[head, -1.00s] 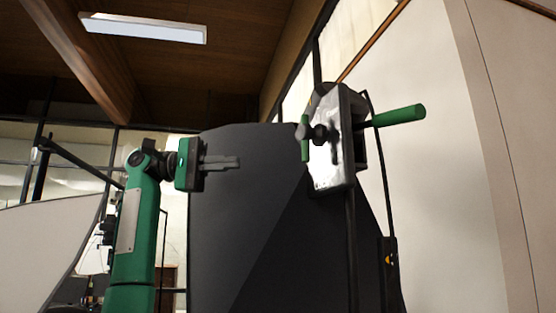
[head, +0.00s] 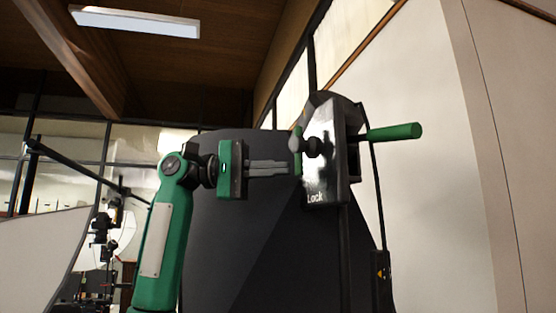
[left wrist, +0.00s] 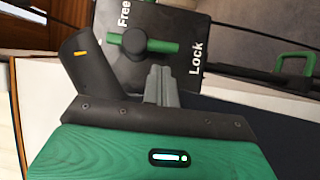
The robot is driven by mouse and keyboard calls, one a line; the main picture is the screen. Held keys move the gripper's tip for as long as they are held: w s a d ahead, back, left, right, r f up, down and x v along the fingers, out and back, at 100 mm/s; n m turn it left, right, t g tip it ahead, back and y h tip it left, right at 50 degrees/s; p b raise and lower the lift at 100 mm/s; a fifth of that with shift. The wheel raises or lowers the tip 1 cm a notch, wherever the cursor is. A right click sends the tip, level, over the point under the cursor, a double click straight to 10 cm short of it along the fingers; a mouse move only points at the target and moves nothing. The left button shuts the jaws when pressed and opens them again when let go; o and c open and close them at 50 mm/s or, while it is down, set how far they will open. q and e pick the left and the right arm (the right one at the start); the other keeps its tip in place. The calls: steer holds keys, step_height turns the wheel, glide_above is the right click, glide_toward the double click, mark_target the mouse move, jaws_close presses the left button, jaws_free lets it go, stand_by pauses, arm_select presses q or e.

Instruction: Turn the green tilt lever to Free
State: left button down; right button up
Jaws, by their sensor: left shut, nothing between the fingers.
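The green tilt lever (head: 298,163) is a short bar on a dark round hub, on the front of a glossy dark plate (head: 325,178). In the left wrist view the lever (left wrist: 162,46) lies across the plate (left wrist: 150,73), with "Free" at the upper left and "Lock" at the right; one end lies near "Lock". My left gripper (head: 288,167) is shut and empty. Its fingertips (left wrist: 158,70) are close beside the lever's Lock-side arm; I cannot tell whether they touch. The fingers partly cover the lever in the head view. My right gripper is not in view.
A green grip (head: 395,132) on a rod sticks out to the right behind the plate. A large dark panel (head: 220,260) stands behind my gripper. A pale wall (head: 440,200) is close on the right. The left wrist view shows a green loop handle (left wrist: 281,62) at the right.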

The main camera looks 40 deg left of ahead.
arm_select(q)
steer(key=shift+s+d, duration=0.2)
steer(key=shift+d, duration=0.5)
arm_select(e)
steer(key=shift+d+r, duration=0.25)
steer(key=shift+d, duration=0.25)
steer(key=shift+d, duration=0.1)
arm_select(q)
steer(key=shift+f, duration=0.1)
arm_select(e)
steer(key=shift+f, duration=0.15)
arm_select(q)
steer(key=shift+s+d+n, duration=0.1)
steer(key=shift+n, duration=0.3)
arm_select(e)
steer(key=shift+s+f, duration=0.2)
arm_select(q)
steer(key=shift+f+t+h+b, duration=0.15)
steer(key=shift+t+h+b, duration=0.15)
steer(key=shift+b, duration=0.2)
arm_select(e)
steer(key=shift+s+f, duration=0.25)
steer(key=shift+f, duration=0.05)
